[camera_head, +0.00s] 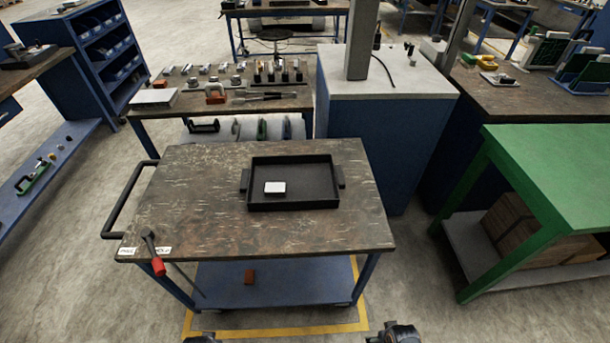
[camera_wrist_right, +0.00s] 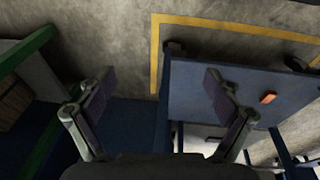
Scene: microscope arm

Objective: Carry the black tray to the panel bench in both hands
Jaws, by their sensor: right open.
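The black tray (camera_head: 312,192) lies flat on the dark top of a blue trolley (camera_head: 200,205), right of its middle. It has a handle on its left and right ends, and a small white block (camera_head: 275,188) lies inside it. My left gripper (camera_head: 201,339) only just shows at the bottom edge, so its jaws cannot be made out. My right gripper (camera_head: 396,334) is at the bottom edge, apart from the tray. In the right wrist view my right gripper (camera_wrist_right: 156,78) has its fingers wide apart with nothing between them. The tray is not seen there.
A green table (camera_head: 560,165) stands right of the trolley. A dark bench (camera_head: 500,95) with green panel-like items (camera_head: 545,50) stands behind it. A blue cabinet (camera_head: 380,120) and a tool bench (camera_head: 215,110) stand behind the trolley. A red-ended lever (camera_head: 157,265) sits at its front left.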

